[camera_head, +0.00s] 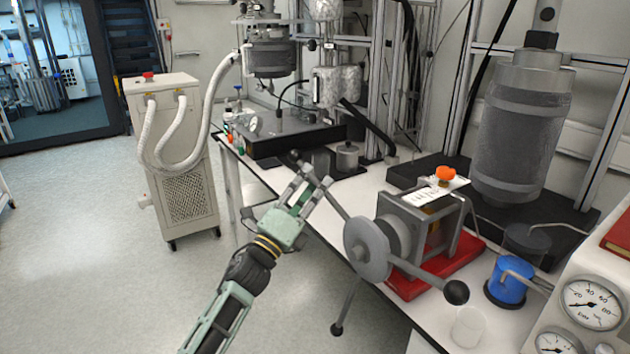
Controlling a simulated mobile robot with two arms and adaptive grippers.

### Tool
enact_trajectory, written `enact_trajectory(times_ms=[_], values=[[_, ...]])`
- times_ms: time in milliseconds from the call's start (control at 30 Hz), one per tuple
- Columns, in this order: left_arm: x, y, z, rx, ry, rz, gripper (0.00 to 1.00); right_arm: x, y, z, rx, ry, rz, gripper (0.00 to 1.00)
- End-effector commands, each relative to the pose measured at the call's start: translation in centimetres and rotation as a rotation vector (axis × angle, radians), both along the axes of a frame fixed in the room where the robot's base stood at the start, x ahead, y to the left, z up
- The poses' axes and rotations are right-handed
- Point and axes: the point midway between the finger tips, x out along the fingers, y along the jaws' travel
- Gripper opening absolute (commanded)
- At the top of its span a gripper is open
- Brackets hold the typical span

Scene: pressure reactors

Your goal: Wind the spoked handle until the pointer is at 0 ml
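The spoked handle (367,251) is a grey disc hub with three spokes, on the left face of a metal pump block (408,215) with a red base. One spoke points up and left to a dark knob (294,156), one down to a knob (337,329), one right to a black knob (456,292). My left gripper (315,176) is at the outer end of the upper-left spoke. Its fingers look spread apart; contact with the spoke is unclear. A white label (433,192) lies on the block; its markings and any ml pointer are not readable. My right gripper is out of view.
An orange knob (445,174) tops the block. A blue container (510,282), a white cup (468,326) and a gauge (591,304) stand to its right. A grey cylinder (522,130) is behind. A wheeled cabinet (180,160) with hoses stands left; the floor in front is clear.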

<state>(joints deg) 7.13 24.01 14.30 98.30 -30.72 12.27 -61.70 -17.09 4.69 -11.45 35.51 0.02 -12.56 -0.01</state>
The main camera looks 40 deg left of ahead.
Motion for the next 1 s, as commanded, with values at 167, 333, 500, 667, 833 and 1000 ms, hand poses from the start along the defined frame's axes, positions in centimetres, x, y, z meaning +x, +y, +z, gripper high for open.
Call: enact_trajectory(times_ms=[167,333,500,667,833,1000], values=[[-3.5,0.1,-2.0,-0.001,0.004,0.001,0.3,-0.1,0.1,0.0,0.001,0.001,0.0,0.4],[-6.6,0.1,-3.5,-0.002,0.003,0.001,0.3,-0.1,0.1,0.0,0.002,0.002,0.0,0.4],[-8.5,0.2,-4.4,-0.001,0.0,0.0,0.3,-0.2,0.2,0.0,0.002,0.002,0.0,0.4],[-9.2,0.1,-4.6,0.001,-0.002,0.0,0.3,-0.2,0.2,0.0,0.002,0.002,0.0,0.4],[-9.2,0.2,-4.6,0.001,-0.002,0.0,0.3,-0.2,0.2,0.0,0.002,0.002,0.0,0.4],[-8.8,0.3,-5.9,-0.03,0.021,-0.004,0.31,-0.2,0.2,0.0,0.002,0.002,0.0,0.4]])
